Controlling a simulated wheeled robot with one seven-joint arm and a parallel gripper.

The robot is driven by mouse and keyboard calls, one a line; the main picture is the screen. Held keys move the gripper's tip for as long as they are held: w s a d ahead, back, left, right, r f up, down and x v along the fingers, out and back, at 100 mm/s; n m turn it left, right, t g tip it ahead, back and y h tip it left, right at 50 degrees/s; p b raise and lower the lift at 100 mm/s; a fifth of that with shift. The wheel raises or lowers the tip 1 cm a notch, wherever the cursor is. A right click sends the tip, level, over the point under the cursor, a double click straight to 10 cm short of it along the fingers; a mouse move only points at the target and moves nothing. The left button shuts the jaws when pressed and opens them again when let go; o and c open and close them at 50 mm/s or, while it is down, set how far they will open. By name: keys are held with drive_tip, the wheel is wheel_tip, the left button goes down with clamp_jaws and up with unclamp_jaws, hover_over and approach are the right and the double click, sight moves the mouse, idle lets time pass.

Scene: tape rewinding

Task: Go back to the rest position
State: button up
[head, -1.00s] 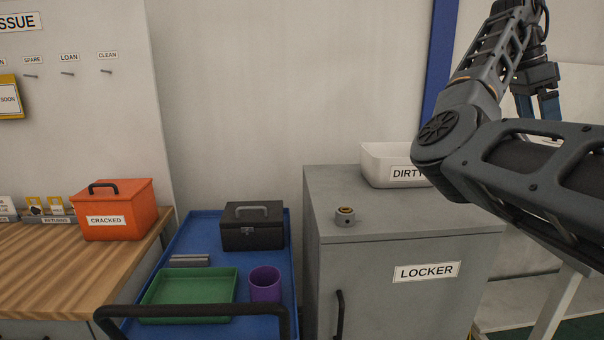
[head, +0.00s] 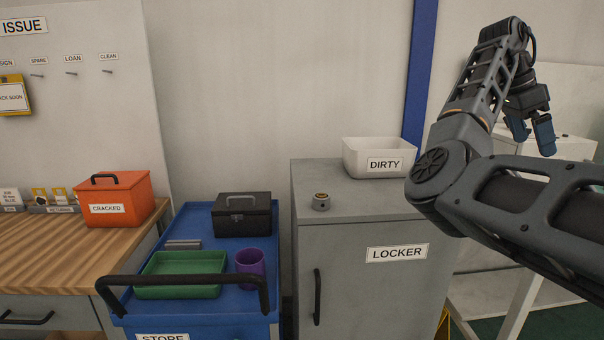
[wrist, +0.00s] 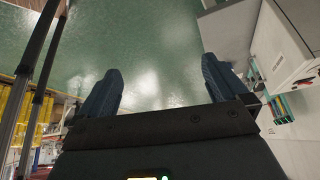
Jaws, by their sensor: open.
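My gripper (head: 532,134) hangs at the upper right of the head view, with its blue fingers pointing down. It is open and nothing is between the fingers. My arm is folded up in front of the right side of the picture. In the wrist view the two fingers of my gripper (wrist: 160,88) stand apart over a blurred green floor (wrist: 160,45).
A grey locker (head: 390,290) carries a small grey ring-like part (head: 321,202) and a white bin marked DIRTY (head: 352,160). A blue cart (head: 190,222) holds a black box (head: 242,222), green tray (head: 150,292) and purple cup (head: 250,262). An orange CRACKED box (head: 130,193) sits on a wooden bench (head: 40,250).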

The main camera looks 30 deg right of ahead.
wheel_tip(320, 180, down, 22)
drive_tip(key=w+a+n+t+h, duration=0.2)
drive_tip(key=n+h, duration=0.6)
drive_tip(key=n, duration=0.1)
drive_tip(key=s+a+f+n+t, duration=0.2)
drive_tip(key=a+f+n+t, duration=0.75)
drive_tip(key=a+f, duration=0.5)
drive_tip(key=s+a+f+n+t+y, duration=0.1)
drive_tip(key=s+a+n+t+y, duration=0.4)
drive_tip(key=a, duration=0.7)
drive_tip(key=s+a+n+y, duration=0.3)
drive_tip(key=s+a, duration=0.4)
drive_tip(key=a, duration=0.5)
drive_tip(key=s+a+r+t+y, duration=0.2)
drive_tip(key=s+a+r+y, duration=0.2)
drive_tip(key=s+a+r, duration=0.6)
drive_tip(key=shift+s+a+r, duration=0.3)
drive_tip(key=shift+s+a, duration=0.6)
drive_tip(key=shift+s, duration=0.9)
